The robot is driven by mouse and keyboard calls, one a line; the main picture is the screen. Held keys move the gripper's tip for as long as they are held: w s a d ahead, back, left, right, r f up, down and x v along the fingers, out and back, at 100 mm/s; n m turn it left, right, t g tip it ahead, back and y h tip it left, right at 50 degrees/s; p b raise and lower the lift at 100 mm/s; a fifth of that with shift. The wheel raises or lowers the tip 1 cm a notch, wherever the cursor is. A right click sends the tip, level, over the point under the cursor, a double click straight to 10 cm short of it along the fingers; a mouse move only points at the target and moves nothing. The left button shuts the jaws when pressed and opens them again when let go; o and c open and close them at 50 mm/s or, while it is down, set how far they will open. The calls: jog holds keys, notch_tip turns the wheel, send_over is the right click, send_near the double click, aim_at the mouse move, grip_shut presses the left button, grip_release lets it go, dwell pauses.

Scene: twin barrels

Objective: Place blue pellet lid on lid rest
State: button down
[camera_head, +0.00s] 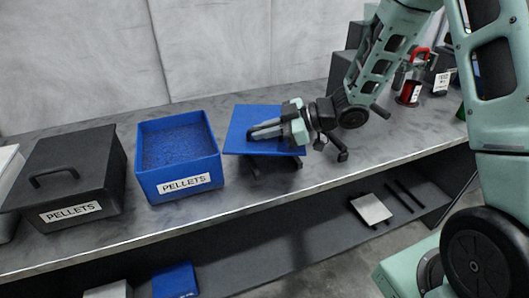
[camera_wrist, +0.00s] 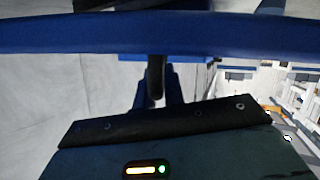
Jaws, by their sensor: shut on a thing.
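The blue pellet lid (camera_head: 243,118) is a flat square panel to the right of the open blue PELLETS bin. My gripper (camera_head: 262,130) is shut on the lid's handle, which is mostly hidden by the fingers. In the wrist view the lid (camera_wrist: 100,35) crosses the top as a blue band, with the dark handle (camera_wrist: 155,78) below it between my fingers. A dark support, seemingly the lid rest (camera_head: 263,163), shows under the lid's front edge. The lid covers most of it, and I cannot tell whether they touch.
The open blue bin (camera_head: 178,192) holds blue pellets. A black lidded PELLETS bin (camera_head: 70,177) stands left of it. A red container (camera_head: 410,92) is at the back right of the grey workbench (camera_head: 345,150). A lower shelf (camera_head: 300,230) holds a pale plate (camera_head: 371,209).

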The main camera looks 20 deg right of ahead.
jog(key=shift+f, duration=3.15)
jog(key=c, duration=1.5)
grip_release()
